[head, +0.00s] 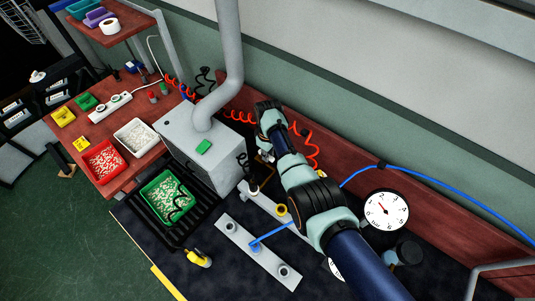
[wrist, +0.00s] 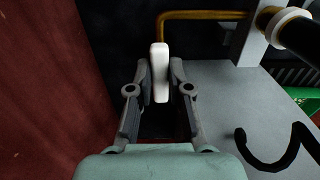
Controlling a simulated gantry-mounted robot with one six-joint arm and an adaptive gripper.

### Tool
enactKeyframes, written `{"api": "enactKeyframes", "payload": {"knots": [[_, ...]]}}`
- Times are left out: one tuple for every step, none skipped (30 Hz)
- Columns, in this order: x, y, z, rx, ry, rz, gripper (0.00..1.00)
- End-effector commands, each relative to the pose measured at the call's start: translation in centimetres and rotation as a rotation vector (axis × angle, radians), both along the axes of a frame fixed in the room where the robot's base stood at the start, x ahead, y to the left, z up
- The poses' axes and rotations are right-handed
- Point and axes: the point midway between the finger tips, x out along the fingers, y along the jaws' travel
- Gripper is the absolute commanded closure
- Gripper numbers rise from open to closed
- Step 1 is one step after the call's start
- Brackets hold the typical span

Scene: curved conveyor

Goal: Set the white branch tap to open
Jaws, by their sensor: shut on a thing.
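In the wrist view the white branch tap's handle (wrist: 160,62) is a pale upright bar, standing roughly lengthwise in the picture. My gripper (wrist: 160,84) has a finger on each side of it and is shut on it. A yellow pipe (wrist: 205,15) bends down behind the handle. The tap's body and lower part are hidden by the fingers and shadow. In the head view my arm covers most of this spot; a small white bit shows beside the arm, too small to make out.
A grey box (head: 189,143) with a thick duct stands left of my arm. A grey plate with a blue lever (head: 268,236), a round gauge (head: 386,210) and a yellow item (head: 199,258) are nearby. Red coiled hose (head: 240,117) runs along the back. A dark red surface (wrist: 40,90) is close at left.

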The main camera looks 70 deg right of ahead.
Motion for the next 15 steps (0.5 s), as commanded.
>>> {"api": "enactKeyframes", "payload": {"knots": [[0.01, -0.03, 0.01, 0.0, -0.001, 0.005, 1.0], [0.01, -0.03, 0.01, -0.001, -0.001, 0.007, 1.0], [0.02, -0.04, 0.01, -0.001, -0.001, 0.009, 1.0], [0.02, -0.04, 0.01, -0.001, -0.001, 0.009, 1.0], [0.02, -0.04, 0.01, -0.001, -0.001, 0.01, 1.0], [0.02, -0.04, 0.01, -0.001, -0.001, 0.01, 1.0], [0.02, -0.04, 0.01, -0.001, -0.001, 0.01, 1.0], [0.02, -0.04, 0.01, -0.001, -0.001, 0.01, 1.0], [0.02, -0.04, 0.01, -0.001, -0.001, 0.009, 1.0], [0.02, -0.04, 0.01, -0.001, -0.001, 0.009, 1.0], [0.02, -0.04, 0.01, -0.001, -0.001, 0.009, 1.0], [0.02, -0.04, 0.01, -0.001, -0.001, 0.009, 1.0], [0.02, -0.04, 0.01, -0.001, -0.001, 0.009, 0.78], [0.02, -0.04, 0.01, -0.001, -0.001, 0.009, 0.73], [0.02, -0.03, 0.01, -0.001, -0.001, 0.009, 0.67]]}}
